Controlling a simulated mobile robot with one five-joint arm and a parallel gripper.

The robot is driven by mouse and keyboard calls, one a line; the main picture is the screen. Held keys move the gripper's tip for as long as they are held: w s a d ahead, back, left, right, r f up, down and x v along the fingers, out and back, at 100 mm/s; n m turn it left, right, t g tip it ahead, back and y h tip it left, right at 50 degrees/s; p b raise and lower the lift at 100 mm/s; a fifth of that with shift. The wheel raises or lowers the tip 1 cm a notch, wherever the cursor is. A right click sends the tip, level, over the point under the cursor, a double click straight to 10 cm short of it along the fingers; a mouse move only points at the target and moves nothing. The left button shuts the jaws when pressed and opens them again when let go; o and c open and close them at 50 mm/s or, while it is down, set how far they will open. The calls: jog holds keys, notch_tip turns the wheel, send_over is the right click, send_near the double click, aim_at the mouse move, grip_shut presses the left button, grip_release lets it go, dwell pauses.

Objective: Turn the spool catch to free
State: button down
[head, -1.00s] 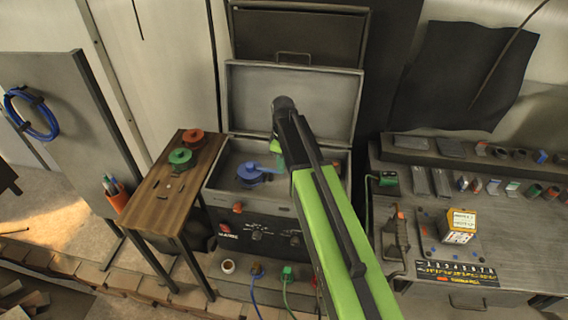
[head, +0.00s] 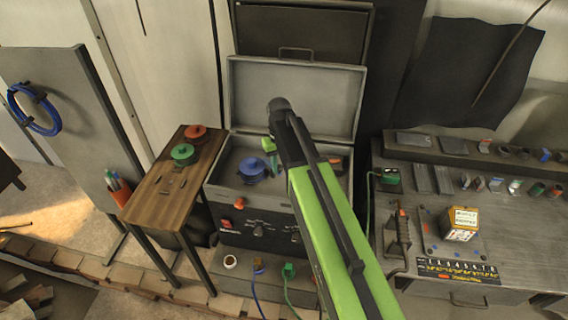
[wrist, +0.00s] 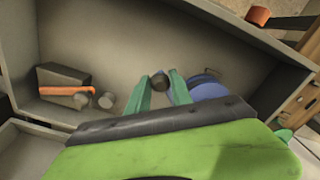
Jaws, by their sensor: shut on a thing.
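The blue spool (head: 254,170) sits inside the open grey case, left of my gripper. In the wrist view the blue spool (wrist: 208,92) is partly hidden behind the right finger and my arm. My gripper (head: 272,158) reaches down into the case from the right.
The grey case (head: 248,196) has its lid raised behind. A dark block with an orange lever (wrist: 66,90) lies inside it. A wooden side table (head: 160,200) with a green spool (head: 183,153) and a red spool (head: 195,132) stands left. A cluttered workbench (head: 440,205) stands right.

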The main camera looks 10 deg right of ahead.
jog(key=shift+a+m, duration=0.5)
jog(key=shift+m, duration=0.75)
jog(key=shift+a+m, duration=0.55)
jog(key=shift+m, duration=0.75)
jog(key=shift+a+m, duration=0.5)
jog(key=shift+m, duration=0.75)
jog(key=c, duration=1.1)
grip_release()
jog(key=shift+s, duration=0.1)
jog(key=shift+c, duration=0.2)
notch_tip(320, 180, up, 18)
jog(key=p, duration=1.7)
jog(key=shift+f, duration=0.25)
